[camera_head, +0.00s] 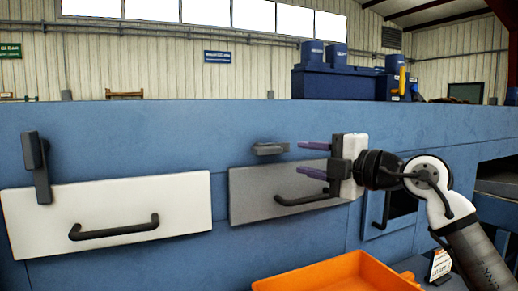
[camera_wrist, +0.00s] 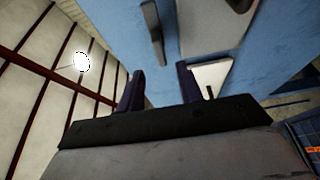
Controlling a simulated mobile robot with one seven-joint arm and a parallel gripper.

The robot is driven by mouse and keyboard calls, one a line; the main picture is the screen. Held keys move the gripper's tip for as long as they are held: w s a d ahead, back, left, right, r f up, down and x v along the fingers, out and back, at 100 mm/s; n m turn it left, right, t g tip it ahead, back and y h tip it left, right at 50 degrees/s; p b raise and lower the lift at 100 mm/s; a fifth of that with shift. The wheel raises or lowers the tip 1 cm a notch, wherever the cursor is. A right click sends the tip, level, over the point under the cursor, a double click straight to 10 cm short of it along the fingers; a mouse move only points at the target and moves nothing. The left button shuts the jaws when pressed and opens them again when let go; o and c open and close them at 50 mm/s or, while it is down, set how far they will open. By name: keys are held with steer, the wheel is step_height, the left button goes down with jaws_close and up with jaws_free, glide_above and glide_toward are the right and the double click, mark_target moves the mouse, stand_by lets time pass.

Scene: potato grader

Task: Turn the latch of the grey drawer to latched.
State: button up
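The grey drawer (camera_head: 250,200) is set in the blue front, with a dark bar handle (camera_head: 305,199) on its face. Its latch (camera_head: 270,149) is a dark grey bar lying roughly horizontal just above the drawer's top edge. My gripper (camera_head: 300,159) is open and empty, its two purple fingers pointing left, one above the other, just right of the latch. I see no contact with the latch. The wrist view shows the spread fingers (camera_wrist: 160,85), with a grey bar that looks like the latch (camera_wrist: 152,32) beyond them.
A white drawer (camera_head: 180,200) with a dark handle is at left, with an upright dark latch (camera_head: 37,165) above it. An orange bin (camera_head: 340,275) stands below the grey drawer. The blue front between the two latches is clear.

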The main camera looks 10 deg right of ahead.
mark_target(261, 146)
steer(key=p+x, duration=0.2)
steer(key=x, duration=0.4)
steer(key=p+x, duration=0.2)
steer(key=x, duration=0.4)
steer(key=shift+s+a+r, duration=0.1)
steer(key=shift+a+r, duration=0.05)
steer(key=shift+r, duration=0.1)
steer(key=shift+w+a+f, duration=0.1)
steer(key=shift+w+a, duration=0.15)
steer(key=shift+w, duration=0.15)
jaws_close()
